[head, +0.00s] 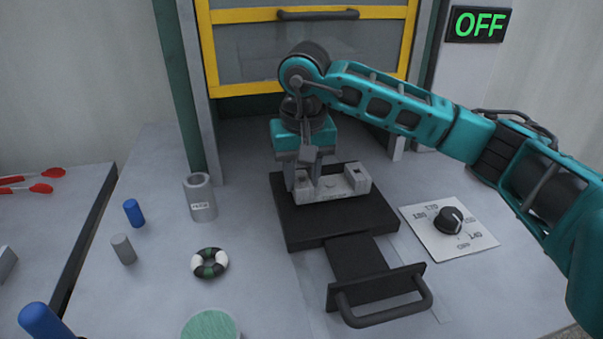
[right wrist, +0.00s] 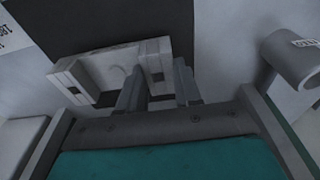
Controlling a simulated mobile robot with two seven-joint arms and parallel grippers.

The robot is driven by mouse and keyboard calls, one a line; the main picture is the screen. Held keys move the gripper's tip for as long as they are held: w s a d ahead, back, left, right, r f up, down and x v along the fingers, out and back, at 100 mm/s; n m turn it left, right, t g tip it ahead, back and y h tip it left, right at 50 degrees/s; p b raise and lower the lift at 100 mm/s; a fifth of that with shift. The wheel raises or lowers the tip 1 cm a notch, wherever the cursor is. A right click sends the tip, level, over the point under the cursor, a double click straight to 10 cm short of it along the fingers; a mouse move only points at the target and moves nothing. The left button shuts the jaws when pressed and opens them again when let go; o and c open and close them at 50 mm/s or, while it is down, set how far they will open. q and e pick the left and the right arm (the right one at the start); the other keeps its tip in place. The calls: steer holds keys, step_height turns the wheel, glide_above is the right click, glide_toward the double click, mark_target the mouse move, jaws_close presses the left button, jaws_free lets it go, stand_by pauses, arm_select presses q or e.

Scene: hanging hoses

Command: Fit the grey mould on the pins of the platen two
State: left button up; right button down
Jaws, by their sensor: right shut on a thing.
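The grey mould (head: 345,185) is a light grey block over the black platen (head: 300,228), which has a handle at its front. The mould also shows in the right wrist view (right wrist: 108,72). My right gripper (head: 305,188) comes down from above and is shut on the mould's left end as the head view shows it. In the right wrist view its two fingers (right wrist: 160,90) stand at one end wall of the mould. The platen's pins are hidden, and I cannot tell whether the mould is seated on them. My left gripper is not in view.
A yellow-framed guard (head: 315,14) is raised behind the platen. A dial plate (head: 472,240) lies to the right. A grey cup (head: 200,197), a blue cylinder (head: 134,213), a grey cylinder (head: 124,249) and a black-and-white ring (head: 209,263) stand to the left.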

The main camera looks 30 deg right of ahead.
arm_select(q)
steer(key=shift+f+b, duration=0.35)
arm_select(e)
steer(key=shift+f, duration=0.35)
steer(key=c, duration=0.7)
jaws_free()
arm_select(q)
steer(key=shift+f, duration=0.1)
arm_select(e)
steer(key=shift+f, duration=0.1)
steer(key=shift+r, duration=0.75)
arm_select(q)
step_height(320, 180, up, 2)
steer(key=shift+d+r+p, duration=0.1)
steer(key=shift+p, duration=0.7)
arm_select(e)
step_height(320, 180, up, 12)
steer(key=s, duration=0.1)
steer(key=shift+s+a+f, duration=0.25)
steer(key=shift+s, duration=0.05)
